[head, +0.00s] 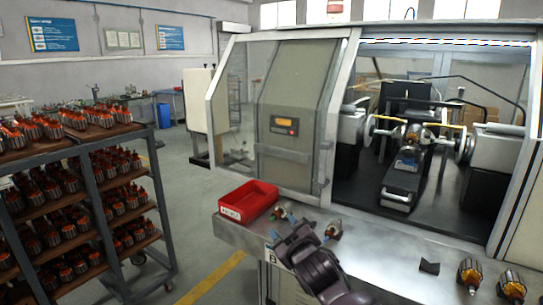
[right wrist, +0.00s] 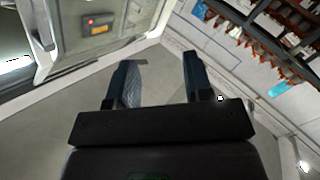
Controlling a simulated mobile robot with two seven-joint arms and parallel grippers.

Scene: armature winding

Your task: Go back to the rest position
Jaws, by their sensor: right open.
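My right gripper (head: 275,224) is raised in front of the machine's bench, near the front of the red bin. In the right wrist view its two dark fingers (right wrist: 159,68) stand apart with nothing between them, so it is open and empty. My left gripper is in neither view. An armature (head: 334,229) with a pale shaft stands on the bench just right of my right gripper. Two more copper-wound armatures (head: 468,272) (head: 512,286) stand at the bench's right end. Another armature (head: 414,135) sits inside the winding machine, between its two side heads.
The red bin (head: 233,212) sits on the bench's left end. The winding machine (head: 345,90) rises behind the steel bench (head: 385,248). A small dark block (head: 429,267) lies on the bench. A rack (head: 85,150) full of armatures stands left, with open floor (head: 195,215) between.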

